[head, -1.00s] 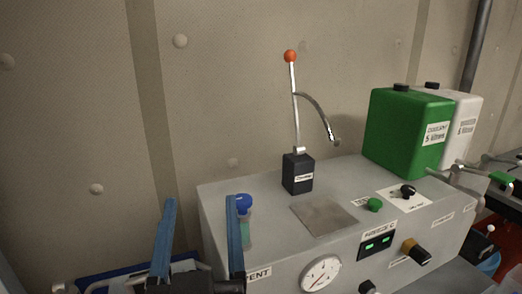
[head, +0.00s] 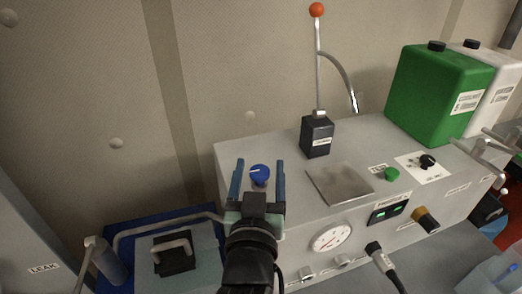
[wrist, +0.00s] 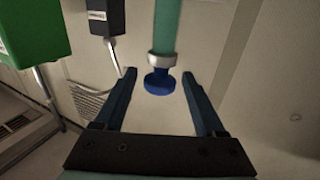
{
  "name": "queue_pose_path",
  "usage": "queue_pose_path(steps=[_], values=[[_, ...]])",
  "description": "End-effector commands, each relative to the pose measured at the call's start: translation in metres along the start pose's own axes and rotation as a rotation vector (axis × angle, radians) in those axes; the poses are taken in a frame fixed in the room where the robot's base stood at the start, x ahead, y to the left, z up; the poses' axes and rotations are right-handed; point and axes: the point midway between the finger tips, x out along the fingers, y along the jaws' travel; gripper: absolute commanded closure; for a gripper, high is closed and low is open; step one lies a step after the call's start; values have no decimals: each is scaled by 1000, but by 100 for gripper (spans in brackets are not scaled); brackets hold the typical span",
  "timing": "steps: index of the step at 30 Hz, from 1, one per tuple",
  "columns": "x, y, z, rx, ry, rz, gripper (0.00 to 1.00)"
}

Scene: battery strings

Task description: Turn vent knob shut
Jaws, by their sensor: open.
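The blue vent knob (head: 260,172) has a pale mark on its top and stands at the left end of the grey console. In the wrist view the knob (wrist: 159,84) sits below a silver collar on a teal pipe (wrist: 165,28). My gripper (head: 260,163) is open, with one blue finger on each side of the knob in the head view. In the wrist view my gripper (wrist: 157,74) has the knob between its fingertips, with a gap on both sides. I see no contact. The VENT label is hidden behind my arm.
A lever with an orange ball (head: 316,10) rises from a black block right of the knob. A gauge (head: 331,238) is on the console front. A green canister (head: 437,90) stands at the right. A blue-edged unit with a bent pipe (head: 150,228) lies left of my arm.

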Motion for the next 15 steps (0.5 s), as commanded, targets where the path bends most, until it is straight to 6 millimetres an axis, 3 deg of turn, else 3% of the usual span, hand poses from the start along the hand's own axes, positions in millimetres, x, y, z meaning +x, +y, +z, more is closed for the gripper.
queue_pose_path(steps=[6,15], values=[[25,1,-2,1,1,1,28],[32,0,0,1,1,0,28]])
